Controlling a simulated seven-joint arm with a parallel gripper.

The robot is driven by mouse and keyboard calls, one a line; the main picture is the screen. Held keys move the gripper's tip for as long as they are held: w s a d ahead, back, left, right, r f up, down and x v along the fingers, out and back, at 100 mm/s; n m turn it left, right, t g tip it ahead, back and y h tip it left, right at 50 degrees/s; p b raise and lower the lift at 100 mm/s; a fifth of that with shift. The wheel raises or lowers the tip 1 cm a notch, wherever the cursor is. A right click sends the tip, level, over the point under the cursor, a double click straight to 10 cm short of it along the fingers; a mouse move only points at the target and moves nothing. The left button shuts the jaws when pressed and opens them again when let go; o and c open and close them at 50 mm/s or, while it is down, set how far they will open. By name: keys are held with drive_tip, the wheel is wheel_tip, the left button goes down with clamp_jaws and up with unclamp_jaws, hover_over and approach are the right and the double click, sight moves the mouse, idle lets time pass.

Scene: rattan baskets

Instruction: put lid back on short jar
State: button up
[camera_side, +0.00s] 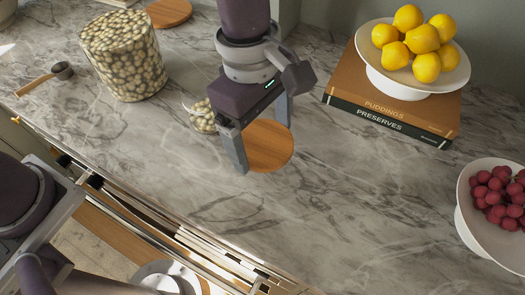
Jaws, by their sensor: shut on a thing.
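A round wooden lid (268,148) is between the two fingers of my gripper (263,143), which is shut on it. The lid looks roughly level; I cannot tell whether it is just above the counter or touching it. A short glass jar (202,118) with pale round contents stands just left of my gripper, partly hidden behind it. The lid is to the right of this jar and apart from it. A larger glass jar (124,58) full of similar contents stands further left with no lid on it. Another round wooden lid (168,12) lies at the back.
A white stand of lemons (424,68) sits on two stacked books (390,100) at the back right. A white bowl of red grapes (470,225) is at the right edge. A wooden-handled scoop (40,82) lies at the left. The marble counter (300,220) in front is clear.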

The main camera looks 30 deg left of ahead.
drive_tip(key=w+a+r+n, duration=0.3)
drive_tip(key=a+r, duration=0.1)
drive_tip(key=a, duration=0.4)
drive_tip(key=w+a+r+n, duration=0.3)
drive_tip(key=w+a+r, duration=0.15)
drive_tip(key=a, duration=0.35)
drive_tip(key=shift+t, duration=0.3)
drive_tip(key=shift+s+a+f, duration=0.1)
drive_tip(key=shift+s+f, duration=0.1)
drive_tip(key=shift+f, duration=1.35)
drive_tip(key=shift+s+a+f, duration=0.1)
drive_tip(key=shift+s+f, duration=0.1)
drive_tip(key=shift+f, duration=1.35)
drive_tip(key=shift+f, duration=0.15)
drive_tip(key=o, duration=1.2)
drive_tip(key=shift+o, duration=0.2)
